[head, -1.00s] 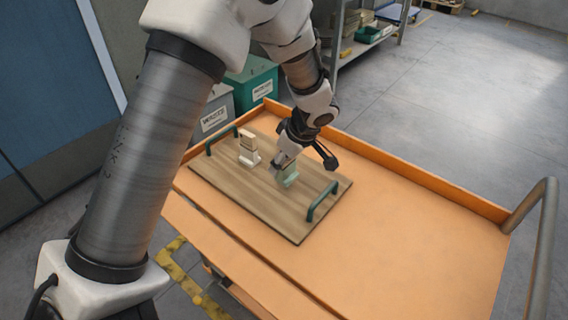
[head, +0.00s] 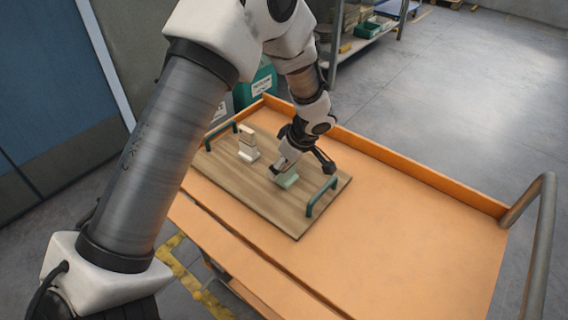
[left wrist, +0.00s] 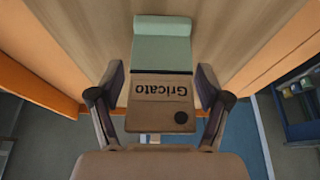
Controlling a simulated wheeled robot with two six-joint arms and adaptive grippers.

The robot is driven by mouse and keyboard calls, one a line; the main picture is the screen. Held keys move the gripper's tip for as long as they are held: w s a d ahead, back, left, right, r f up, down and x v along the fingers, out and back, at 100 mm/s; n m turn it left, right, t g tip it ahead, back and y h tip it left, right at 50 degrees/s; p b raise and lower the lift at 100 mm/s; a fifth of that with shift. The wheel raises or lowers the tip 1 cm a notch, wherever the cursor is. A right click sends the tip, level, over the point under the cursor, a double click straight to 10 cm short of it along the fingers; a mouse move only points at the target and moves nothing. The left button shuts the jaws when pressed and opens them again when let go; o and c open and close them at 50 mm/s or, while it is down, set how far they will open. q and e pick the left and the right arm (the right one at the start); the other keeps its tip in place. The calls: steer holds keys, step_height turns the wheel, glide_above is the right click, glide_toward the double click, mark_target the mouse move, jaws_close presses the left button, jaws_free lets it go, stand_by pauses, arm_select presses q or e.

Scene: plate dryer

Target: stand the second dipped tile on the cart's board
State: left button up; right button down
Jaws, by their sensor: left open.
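The second dipped tile has a pale green lower part (head: 289,179) and stands on the wooden board (head: 300,222). In the left wrist view its bare brown upper part (left wrist: 160,103) carries the word "Gricato", upside down, and a dark dot. My left gripper (head: 281,166) is at this tile on the board. In the left wrist view my left gripper (left wrist: 160,88) is open, one finger on each side of the tile with gaps between. Another tile (head: 248,146), beige above and whitish below, stands upright farther left on the board. My right gripper is not in view.
The board has a green handle at each end (head: 321,196) and lies on the orange cart (head: 410,240), which has a raised rim and a grey push bar (head: 540,235). The cart's right part is clear. Bins and a shelf (head: 365,40) stand behind.

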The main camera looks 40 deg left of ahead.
arm_select(q)
steer(key=shift+r, duration=0.1)
steer(key=shift+r+p, duration=0.25)
steer(key=shift+p, duration=0.1)
steer(key=v, duration=1.1)
steer(key=shift+d+r, duration=0.15)
steer(key=shift+r, duration=0.15)
steer(key=shift+r, duration=0.1)
